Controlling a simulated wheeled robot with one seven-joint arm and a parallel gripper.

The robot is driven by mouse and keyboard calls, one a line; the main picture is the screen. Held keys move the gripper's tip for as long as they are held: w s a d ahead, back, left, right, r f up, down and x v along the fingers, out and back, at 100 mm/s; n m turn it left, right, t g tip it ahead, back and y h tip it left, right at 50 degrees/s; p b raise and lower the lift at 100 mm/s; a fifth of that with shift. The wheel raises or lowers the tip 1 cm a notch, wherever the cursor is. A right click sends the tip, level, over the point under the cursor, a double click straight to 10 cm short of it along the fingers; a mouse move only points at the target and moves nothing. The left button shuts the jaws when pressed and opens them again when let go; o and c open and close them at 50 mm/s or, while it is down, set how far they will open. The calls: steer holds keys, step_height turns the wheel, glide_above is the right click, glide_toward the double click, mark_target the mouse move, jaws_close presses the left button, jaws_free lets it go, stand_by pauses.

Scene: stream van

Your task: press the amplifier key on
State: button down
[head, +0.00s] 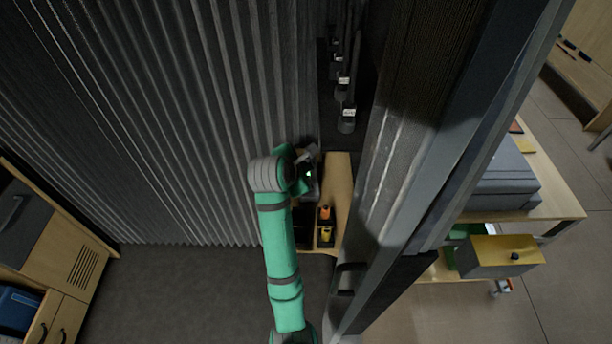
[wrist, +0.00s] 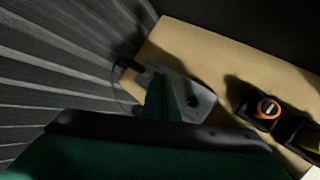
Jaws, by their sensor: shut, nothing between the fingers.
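A small grey box, which looks like the amplifier (wrist: 200,97), sits on a pale wooden shelf (wrist: 260,65) in the wrist view. A dark spot shows on its top face; I cannot tell whether it is the key. In the head view the box lies largely behind my arm, where a small green glow shows. My gripper (wrist: 163,92) is shut and empty. Its fingertips overlap the left part of the box in the wrist view; I cannot tell whether they touch it. In the head view my gripper is mostly hidden by my wrist.
Dark bins with an orange-topped item (head: 325,212) and a yellow item (head: 326,234) stand just right of my arm. A pleated dark curtain (head: 150,110) hangs close on the left. A dark post (head: 440,130) stands on the right. Open floor (head: 190,295) lies left of my arm.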

steer(key=shift+r, duration=0.25)
steer(key=shift+r, duration=3)
steer(key=shift+f, duration=0.1)
